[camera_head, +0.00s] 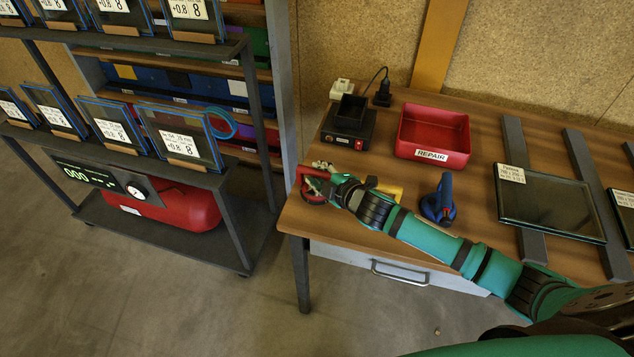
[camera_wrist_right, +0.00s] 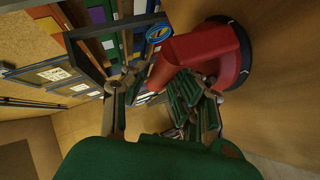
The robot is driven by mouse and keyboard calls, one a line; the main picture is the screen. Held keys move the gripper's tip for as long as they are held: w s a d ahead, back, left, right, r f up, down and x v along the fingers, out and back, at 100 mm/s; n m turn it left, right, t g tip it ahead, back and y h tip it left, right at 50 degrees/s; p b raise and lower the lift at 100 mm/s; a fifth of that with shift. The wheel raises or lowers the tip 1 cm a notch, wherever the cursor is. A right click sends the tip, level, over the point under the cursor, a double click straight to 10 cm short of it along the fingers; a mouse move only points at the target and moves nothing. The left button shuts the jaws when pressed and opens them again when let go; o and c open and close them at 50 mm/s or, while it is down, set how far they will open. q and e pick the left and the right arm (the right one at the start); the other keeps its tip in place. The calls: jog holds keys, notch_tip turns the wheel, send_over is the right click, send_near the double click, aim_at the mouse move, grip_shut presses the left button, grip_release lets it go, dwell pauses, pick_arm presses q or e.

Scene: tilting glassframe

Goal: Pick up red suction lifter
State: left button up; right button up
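The red suction lifter (camera_head: 313,190) is at the left edge of the wooden workbench. In the right wrist view the red lifter (camera_wrist_right: 198,52) is large, its round base with a dark rim against the bench top. My right gripper (camera_head: 322,170) is at the lifter. In the wrist view the fingers of my right gripper (camera_wrist_right: 168,84) lie on both sides of the lifter's red handle. Whether they press on it I cannot tell, as the contact is partly hidden. My left gripper is in neither view.
A blue suction lifter (camera_head: 438,202) stands to the right, beyond my right arm. A yellow object (camera_head: 390,190) is partly hidden behind that arm. A red REPAIR bin (camera_head: 433,135), a black device (camera_head: 348,128) and a glass pane (camera_head: 548,205) are on the bench (camera_head: 300,228). A rack (camera_head: 235,185) with framed panes stands left.

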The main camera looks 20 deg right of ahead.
jog(key=shift+c, duration=0.4)
grip_shut()
jog(key=shift+r, duration=0.1)
